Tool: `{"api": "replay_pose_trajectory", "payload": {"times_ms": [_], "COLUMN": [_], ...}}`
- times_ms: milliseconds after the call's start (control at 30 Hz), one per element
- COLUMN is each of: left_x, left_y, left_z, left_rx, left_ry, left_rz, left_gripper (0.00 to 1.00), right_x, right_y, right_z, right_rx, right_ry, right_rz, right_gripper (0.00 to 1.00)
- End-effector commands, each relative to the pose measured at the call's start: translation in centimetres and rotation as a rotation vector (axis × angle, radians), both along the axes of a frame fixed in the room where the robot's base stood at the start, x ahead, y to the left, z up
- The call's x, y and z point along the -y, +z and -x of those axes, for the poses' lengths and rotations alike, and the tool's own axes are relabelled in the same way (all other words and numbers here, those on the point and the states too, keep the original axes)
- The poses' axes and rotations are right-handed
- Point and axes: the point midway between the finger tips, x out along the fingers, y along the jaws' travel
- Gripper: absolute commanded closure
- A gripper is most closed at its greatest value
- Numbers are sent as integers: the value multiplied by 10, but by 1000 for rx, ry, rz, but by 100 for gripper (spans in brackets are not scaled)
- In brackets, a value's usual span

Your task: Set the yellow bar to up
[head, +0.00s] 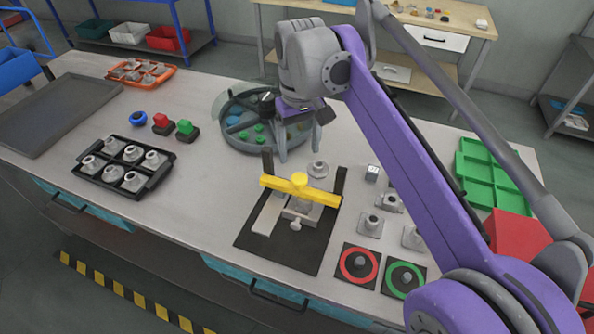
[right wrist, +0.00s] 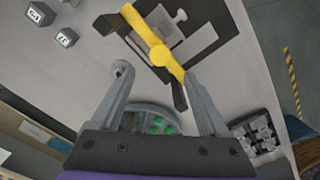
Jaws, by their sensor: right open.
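The yellow bar (head: 318,195) has a round knob in its middle. It lies level across a metal fixture (head: 300,210) on a black base plate (head: 256,244), near two black upright posts. My right gripper (head: 300,150) is open and empty, fingers pointing down, behind the bar and near the round tank. In the right wrist view the bar (right wrist: 143,32) runs diagonally ahead of the open fingers (right wrist: 158,75), with one end near a fingertip. I cannot tell if they touch. My left gripper is in neither view.
A round divided tank (head: 240,134) with green pieces stands behind the fixture. Metal parts, a red ring pad (head: 344,270) and a green ring pad (head: 392,278) are to its right. A black tray (head: 108,190) of metal parts and red and green buttons are left.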

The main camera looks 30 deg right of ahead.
Motion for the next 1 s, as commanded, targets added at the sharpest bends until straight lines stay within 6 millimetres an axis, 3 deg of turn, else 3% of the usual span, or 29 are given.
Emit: {"api": "replay_pose_trajectory", "payload": {"times_ms": [200, 400, 833, 867, 1000], "left_x": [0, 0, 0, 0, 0], "left_y": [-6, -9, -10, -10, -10], "left_z": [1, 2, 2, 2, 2], "left_rx": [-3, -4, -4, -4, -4], "left_ry": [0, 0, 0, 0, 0], "left_rz": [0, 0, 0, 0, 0], "left_gripper": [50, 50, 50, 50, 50], "right_x": [0, 0, 0, 0, 0], "right_y": [-45, -74, -85, -85, -85], "right_z": [0, 0, 0, 0, 0], "right_rx": [0, 1, 2, 2, 2], "right_ry": [0, 0, 0, 0, 0], "right_rz": [0, 0, 0, 0, 0], "right_gripper": [22, 22, 22, 23, 49]}}
